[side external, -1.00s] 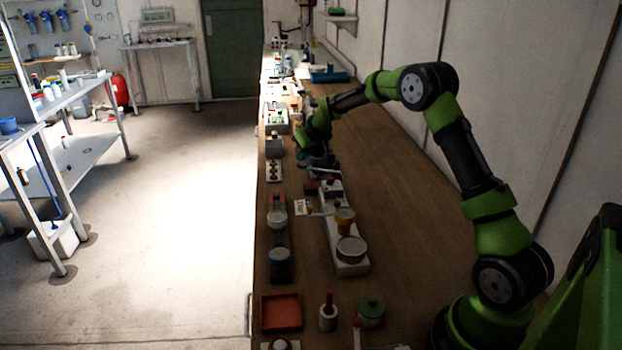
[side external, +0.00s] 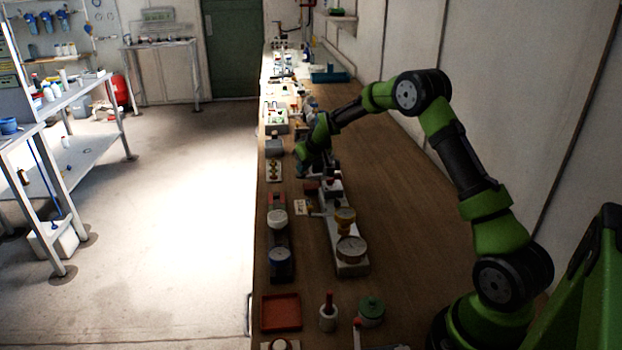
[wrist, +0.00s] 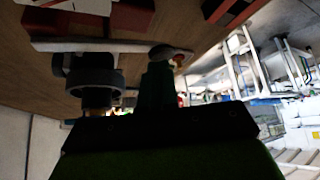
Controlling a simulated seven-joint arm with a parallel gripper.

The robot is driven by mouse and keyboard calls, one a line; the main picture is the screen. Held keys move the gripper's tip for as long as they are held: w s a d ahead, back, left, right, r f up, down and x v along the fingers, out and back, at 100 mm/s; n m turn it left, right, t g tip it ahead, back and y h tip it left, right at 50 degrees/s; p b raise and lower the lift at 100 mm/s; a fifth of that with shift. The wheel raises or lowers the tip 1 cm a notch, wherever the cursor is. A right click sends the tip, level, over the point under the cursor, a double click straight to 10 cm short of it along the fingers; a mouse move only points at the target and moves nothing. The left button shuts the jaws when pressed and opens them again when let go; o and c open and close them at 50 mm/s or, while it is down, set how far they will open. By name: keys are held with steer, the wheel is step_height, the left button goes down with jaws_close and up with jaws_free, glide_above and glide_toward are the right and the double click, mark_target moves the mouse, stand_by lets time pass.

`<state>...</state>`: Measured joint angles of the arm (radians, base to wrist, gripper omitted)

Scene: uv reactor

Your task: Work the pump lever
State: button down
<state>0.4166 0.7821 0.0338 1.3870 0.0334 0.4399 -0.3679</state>
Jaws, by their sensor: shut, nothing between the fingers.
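In the wrist view a long pale bar, which looks like the pump lever (wrist: 100,46), runs across the upper left and ends in a rounded grey tip (wrist: 170,52). My gripper (wrist: 157,72) is shut and empty, its fingertips close to that tip; I cannot tell whether they touch. In the side view my gripper (side external: 302,168) is low over the bench, beside the far end of a long pale unit (side external: 333,225). The lever cannot be made out clearly there. A dark round part (wrist: 92,82) is left of the fingers in the wrist view.
A row of small devices lines the bench's left edge, with a red tray (side external: 281,312) nearer. The wooden bench (side external: 415,230) is bare right of the unit.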

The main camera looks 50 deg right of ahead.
steer(key=shift+r, duration=2.2)
stand_by(1.5)
steer(key=shift+f, duration=0.15)
stand_by(0.5)
steer(key=shift+f, duration=2.15)
steer(key=shift+r, duration=2.3)
steer(key=shift+f, duration=0.1)
